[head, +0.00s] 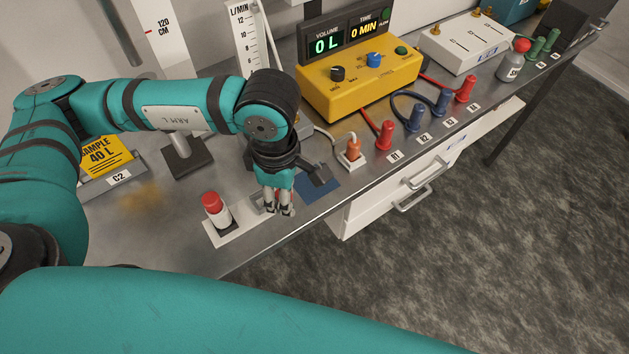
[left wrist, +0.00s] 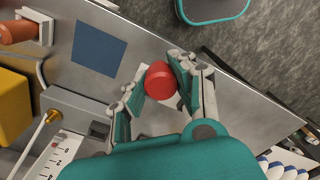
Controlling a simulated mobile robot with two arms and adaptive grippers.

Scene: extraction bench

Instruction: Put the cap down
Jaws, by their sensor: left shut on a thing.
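My left gripper (head: 278,208) points down over the front part of the steel bench, at the right end of a white plate (head: 238,233). In the left wrist view its fingers close on a round red cap (left wrist: 160,80). My right gripper is not in view.
A dark blue square (head: 318,187) lies right of my gripper; it also shows in the left wrist view (left wrist: 98,43). An orange plug (head: 353,150) and a yellow meter box (head: 360,82) stand beyond. The bench's front edge is close.

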